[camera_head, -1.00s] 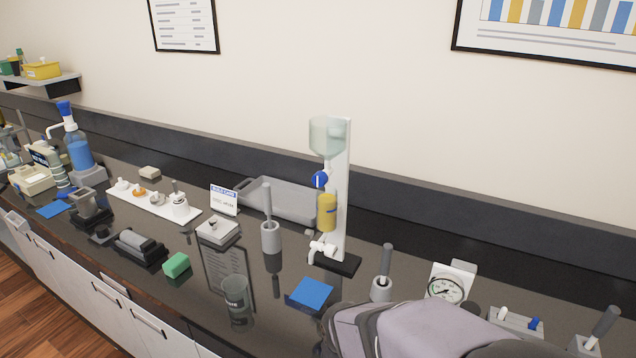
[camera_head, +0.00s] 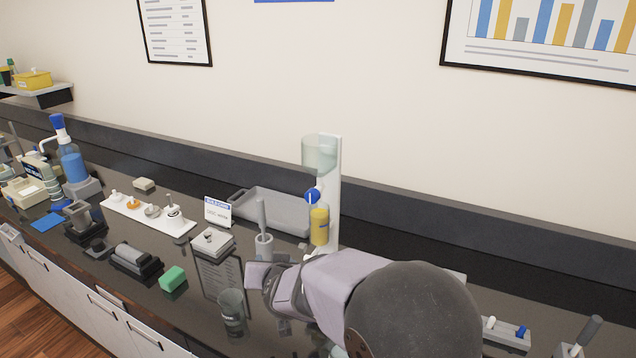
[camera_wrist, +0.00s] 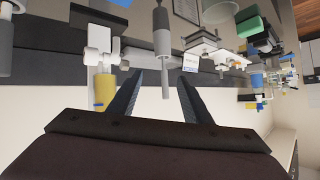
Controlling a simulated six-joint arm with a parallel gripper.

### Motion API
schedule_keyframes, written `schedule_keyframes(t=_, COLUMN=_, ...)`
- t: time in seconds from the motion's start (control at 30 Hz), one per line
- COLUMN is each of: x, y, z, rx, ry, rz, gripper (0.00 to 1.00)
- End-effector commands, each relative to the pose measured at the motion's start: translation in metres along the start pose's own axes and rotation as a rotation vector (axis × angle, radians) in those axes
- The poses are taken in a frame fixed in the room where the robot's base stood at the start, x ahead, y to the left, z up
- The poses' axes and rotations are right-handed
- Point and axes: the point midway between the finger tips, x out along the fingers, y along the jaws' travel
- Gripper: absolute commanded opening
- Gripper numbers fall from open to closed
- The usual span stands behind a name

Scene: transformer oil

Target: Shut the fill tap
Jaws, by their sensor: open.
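The white stand (camera_head: 331,180) carries a clear vessel (camera_head: 318,154) at the top, a blue tap (camera_head: 312,195) under it and a yellow cylinder (camera_head: 319,226) lower down. Whether the blue tap is open or shut cannot be told. A white lower tap (camera_wrist: 98,45) and the yellow cylinder (camera_wrist: 105,88) show upside down in the wrist view. My gripper (camera_wrist: 160,82) is open and empty, with the yellow cylinder beside its left finger. A grey holder with a rod (camera_wrist: 162,45) is seen beyond the fingertips.
A grey tray (camera_head: 278,213) lies behind, left of the stand. A holder with a rod (camera_head: 263,241), a glass beaker (camera_head: 232,308) and a green block (camera_head: 173,279) stand left of the arm.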

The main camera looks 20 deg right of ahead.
Motion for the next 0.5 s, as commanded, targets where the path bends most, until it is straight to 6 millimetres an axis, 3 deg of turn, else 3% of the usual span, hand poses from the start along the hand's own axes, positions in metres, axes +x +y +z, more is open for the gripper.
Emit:
schedule_keyframes(t=0.03, x=0.002, y=0.0, z=-0.026, rx=0.022, ry=0.08, rz=0.039, gripper=0.45)
schedule_keyframes(t=0.1, x=0.003, y=0.008, z=-0.058, rx=0.053, ry=0.194, rz=0.112, gripper=0.45)
schedule_keyframes(t=0.2, x=-0.003, y=0.023, z=-0.093, rx=0.091, ry=0.331, rz=0.233, gripper=0.45)
schedule_keyframes(t=0.33, x=-0.018, y=0.044, z=-0.119, rx=0.124, ry=0.454, rz=0.384, gripper=0.45)
schedule_keyframes(t=0.5, x=-0.018, y=0.05, z=-0.13, rx=0.041, ry=0.547, rz=0.526, gripper=0.45)
